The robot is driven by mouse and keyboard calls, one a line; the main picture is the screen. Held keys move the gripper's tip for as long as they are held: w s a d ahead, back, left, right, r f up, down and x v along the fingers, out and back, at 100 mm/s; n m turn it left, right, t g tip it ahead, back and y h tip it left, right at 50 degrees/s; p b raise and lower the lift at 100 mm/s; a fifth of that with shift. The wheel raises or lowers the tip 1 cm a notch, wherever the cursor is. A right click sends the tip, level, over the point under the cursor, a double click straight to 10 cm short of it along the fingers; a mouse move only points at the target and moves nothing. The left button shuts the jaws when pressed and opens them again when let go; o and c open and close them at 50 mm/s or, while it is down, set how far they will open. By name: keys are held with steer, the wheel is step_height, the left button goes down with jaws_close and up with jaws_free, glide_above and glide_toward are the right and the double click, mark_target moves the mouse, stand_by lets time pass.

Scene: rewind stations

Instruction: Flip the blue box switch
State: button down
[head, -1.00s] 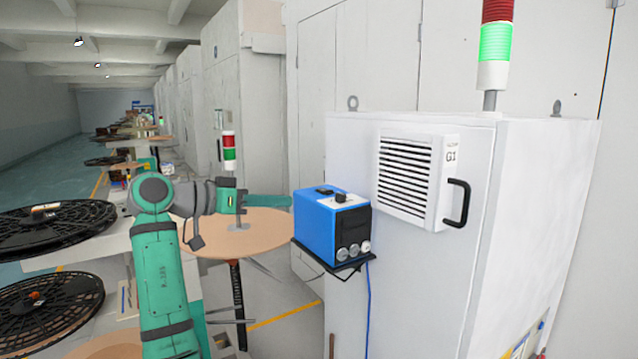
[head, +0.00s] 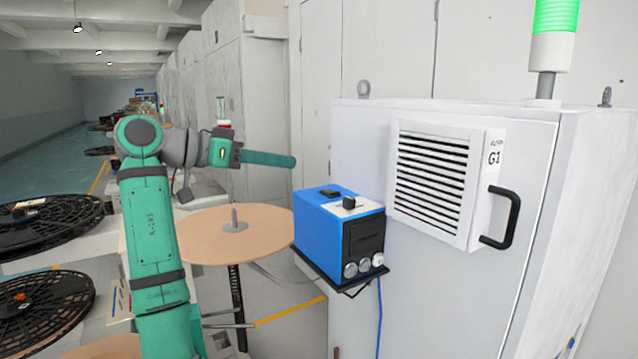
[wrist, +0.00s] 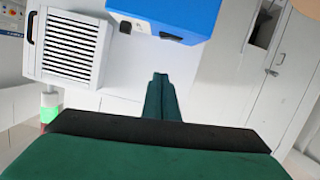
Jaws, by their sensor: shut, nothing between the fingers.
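The blue box (head: 318,236) sits on a small black shelf on the front of the white cabinet in the head view. A dark switch (head: 349,203) stands on a white plate on its top, with round knobs low on its front face. My gripper (head: 294,161) is shut and empty. It points right, above and to the left of the box in the picture, apart from it. In the wrist view the shut fingers (wrist: 160,76) point toward the blue box (wrist: 172,14), which is cut off by the top edge.
The white cabinet (head: 440,255) carries a vent grille (head: 432,180), a black handle (head: 503,217) and a green-lit signal lamp (head: 554,40). A round tan table (head: 215,248) stands left of the box. Black reels (head: 40,232) are at the far left.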

glide_above(323, 198)
steer(key=shift+a+f, duration=0.15)
steer(key=shift+f, duration=0.5)
steer(key=shift+a+f, duration=0.15)
steer(key=shift+f, duration=0.45)
step_height(323, 198, down, 3)
steer(key=shift+d, duration=0.15)
steer(key=shift+s+f, duration=0.1)
steer(key=shift+f, duration=0.35)
steer(key=shift+d, duration=0.15)
